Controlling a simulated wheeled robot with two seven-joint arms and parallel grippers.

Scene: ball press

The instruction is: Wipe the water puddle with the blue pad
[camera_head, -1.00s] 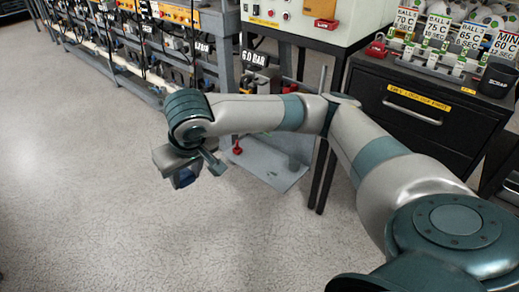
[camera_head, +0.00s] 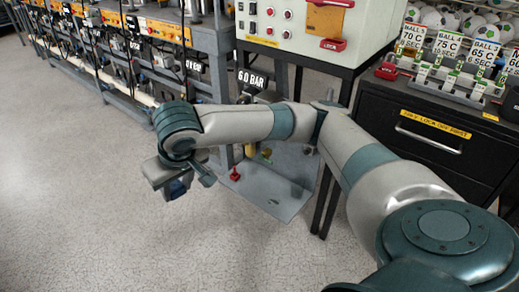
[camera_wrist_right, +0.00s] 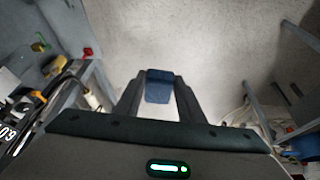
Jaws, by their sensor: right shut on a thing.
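My right gripper (camera_wrist_right: 158,92) is shut on the blue pad (camera_wrist_right: 158,84), which sits between the two dark fingers in the right wrist view. In the head view the right gripper (camera_head: 172,182) hangs over the open floor left of the control stand, and a bit of the blue pad (camera_head: 177,188) shows below the wrist. The pad is held above the floor. I cannot make out a water puddle on the speckled floor in either view. My left gripper is out of view.
A control panel stand (camera_head: 300,30) and a black drawer cabinet (camera_head: 420,140) stand right of the gripper. A low grey plate (camera_head: 262,195) with a red knob (camera_head: 234,174) lies behind the arm. Racks of equipment (camera_head: 150,60) line the back. The floor (camera_head: 70,200) at left is clear.

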